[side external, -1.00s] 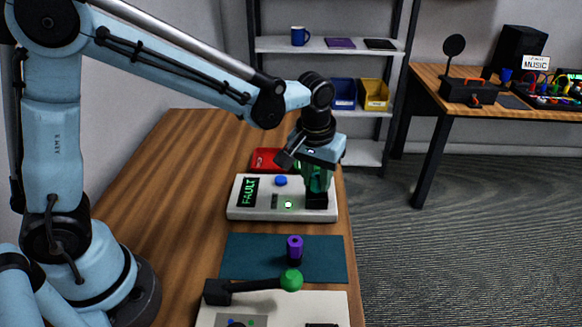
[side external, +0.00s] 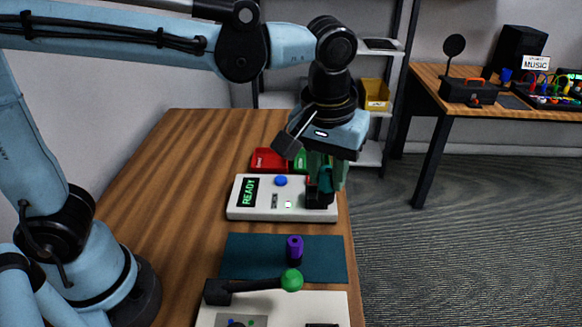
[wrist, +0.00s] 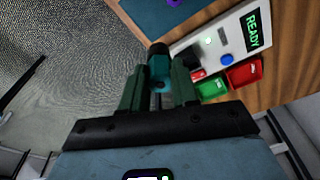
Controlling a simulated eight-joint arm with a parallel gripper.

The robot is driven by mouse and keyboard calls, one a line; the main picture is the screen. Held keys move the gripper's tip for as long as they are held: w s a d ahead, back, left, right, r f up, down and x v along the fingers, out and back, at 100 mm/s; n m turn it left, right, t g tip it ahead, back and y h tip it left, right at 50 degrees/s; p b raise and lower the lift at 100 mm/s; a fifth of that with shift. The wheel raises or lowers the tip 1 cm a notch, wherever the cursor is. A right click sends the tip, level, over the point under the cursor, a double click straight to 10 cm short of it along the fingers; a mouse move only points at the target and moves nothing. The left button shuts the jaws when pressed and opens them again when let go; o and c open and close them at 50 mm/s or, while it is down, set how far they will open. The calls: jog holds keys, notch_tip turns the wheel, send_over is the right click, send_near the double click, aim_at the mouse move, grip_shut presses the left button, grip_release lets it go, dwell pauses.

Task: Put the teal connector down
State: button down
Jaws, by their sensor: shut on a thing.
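The teal connector (wrist: 160,68) with a black end is between the fingers of my gripper (wrist: 158,88) in the wrist view. My gripper is shut on it. In the side external view my gripper (side external: 325,180) is over the right end of the white tester box (side external: 262,212), and its fingers mostly hide the connector. The box's display (side external: 249,192) reads READY in green. In the wrist view the connector appears beside the box, apart from its dark socket.
A teal mat (side external: 255,262) with an upright purple connector (side external: 295,249) lies in front of the box. A red bin (side external: 268,160) and a green bin (side external: 300,162) stand behind it. A green-knobbed lever (side external: 291,280) is nearer. The table's right edge is close to my gripper.

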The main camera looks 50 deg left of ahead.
jog(key=w+a+f+n, duration=0.3)
jog(key=a+n, duration=0.1)
jog(key=a, duration=0.5)
jog(key=w+a+f+n+g, duration=0.1)
jog(key=w+a+f+n, duration=0.2)
jog(key=a, duration=0.6)
jog(key=w+a+f+n+y, duration=0.1)
jog(key=w+a+f+n, duration=0.2)
jog(key=a+n, duration=0.4)
jog(key=shift+w+a+f+g, duration=0.15)
jog(key=shift+a+f, duration=0.1)
jog(key=shift+a, duration=0.45)
jog(key=shift+a+f+g, duration=0.15)
jog(key=shift+a+f, duration=0.1)
jog(key=shift+a, duration=0.45)
jog(key=shift+f, duration=1.8)
jog(key=shift+f, duration=0.1)
jog(key=c, duration=0.8)
grip_release()
jog(key=shift+c, duration=0.2)
